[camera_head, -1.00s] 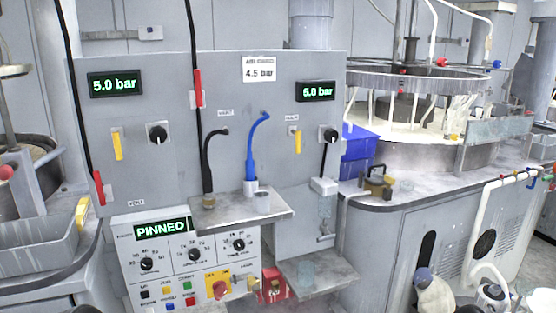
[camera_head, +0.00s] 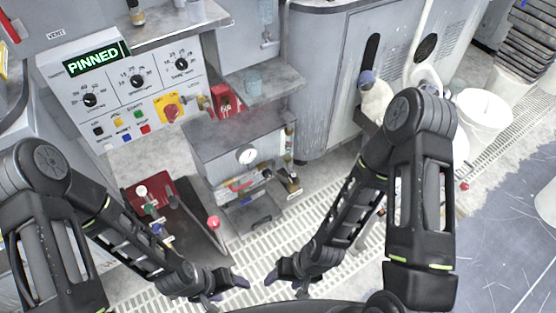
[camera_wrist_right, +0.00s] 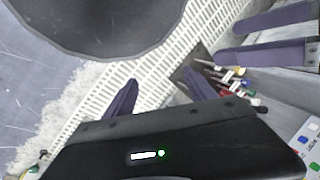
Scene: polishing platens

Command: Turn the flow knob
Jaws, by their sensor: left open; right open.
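Three black knobs sit on the white control panel at the left of the head view: a left one (camera_head: 90,99), a middle one (camera_head: 137,82) and a right one (camera_head: 182,65). Their labels are too small to read, so I cannot tell which is the flow knob. My left gripper (camera_head: 228,287) is open and empty low in the head view, well away from the panel. My right gripper (camera_head: 286,284) is open and empty beside it. In the right wrist view its dark purple fingers (camera_wrist_right: 160,97) are apart, with floor grating beyond.
The green PINNED display (camera_head: 93,57) is above the knobs. A red emergency button (camera_head: 171,112) and several small coloured buttons are below them. A grey box with a gauge (camera_head: 247,155) and a red tray (camera_head: 150,197) stand between the panel and my arms. Floor grating (camera_head: 330,187) is open at right.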

